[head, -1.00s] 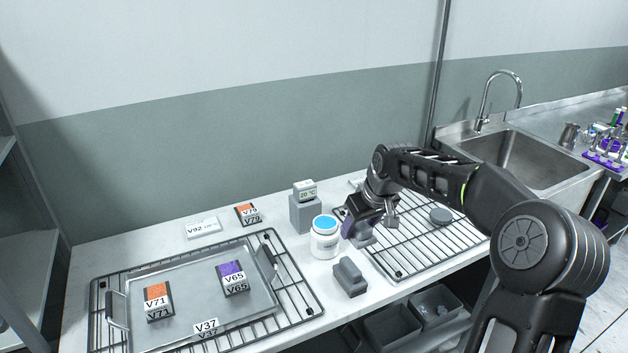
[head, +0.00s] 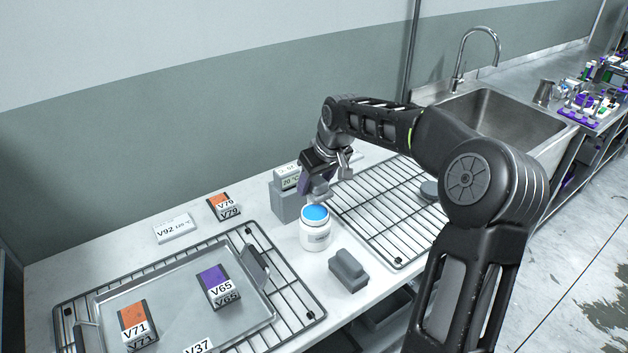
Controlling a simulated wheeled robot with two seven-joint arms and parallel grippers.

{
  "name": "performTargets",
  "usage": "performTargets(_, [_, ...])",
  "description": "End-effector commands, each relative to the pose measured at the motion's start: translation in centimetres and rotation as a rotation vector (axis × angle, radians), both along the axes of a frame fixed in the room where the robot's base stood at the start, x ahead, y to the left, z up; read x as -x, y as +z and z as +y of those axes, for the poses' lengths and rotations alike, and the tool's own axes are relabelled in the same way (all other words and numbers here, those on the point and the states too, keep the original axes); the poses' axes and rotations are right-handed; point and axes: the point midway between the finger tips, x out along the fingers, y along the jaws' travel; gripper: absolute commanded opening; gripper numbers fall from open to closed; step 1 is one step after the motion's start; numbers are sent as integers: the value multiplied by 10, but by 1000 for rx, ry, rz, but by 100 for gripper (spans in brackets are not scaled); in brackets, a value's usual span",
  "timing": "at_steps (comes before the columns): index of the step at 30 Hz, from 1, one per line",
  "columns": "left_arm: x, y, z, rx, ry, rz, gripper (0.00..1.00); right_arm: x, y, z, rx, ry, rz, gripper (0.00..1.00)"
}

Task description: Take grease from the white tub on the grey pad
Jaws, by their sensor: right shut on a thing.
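The white tub (head: 315,236) stands upright on the white bench and shows a blue top surface inside its rim. My right gripper (head: 321,181) is just above and behind the tub, pointing down. It is shut on a small grey piece, which looks like the grey pad (head: 319,193). The pad is at the tub's back rim; I cannot tell whether it touches the blue surface. The gripper partly hides the pad. My left gripper is not in view.
A grey block with a raised grip (head: 348,271) stands in front of the tub. A grey stand with a 20 °C display (head: 287,206) is behind it. A wire rack (head: 390,225) lies right; a metal tray (head: 180,300) with labelled blocks lies left. The sink (head: 505,130) is at back right.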

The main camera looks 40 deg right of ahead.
Motion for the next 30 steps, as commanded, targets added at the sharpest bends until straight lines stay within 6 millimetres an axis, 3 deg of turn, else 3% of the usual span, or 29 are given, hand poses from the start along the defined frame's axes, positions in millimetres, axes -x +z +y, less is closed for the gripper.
performTargets(18, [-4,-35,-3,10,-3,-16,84,0,-53,0,1,0,-1,20])
performTargets(30, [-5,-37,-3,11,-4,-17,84,0,-58,0,0,0,-1,20])
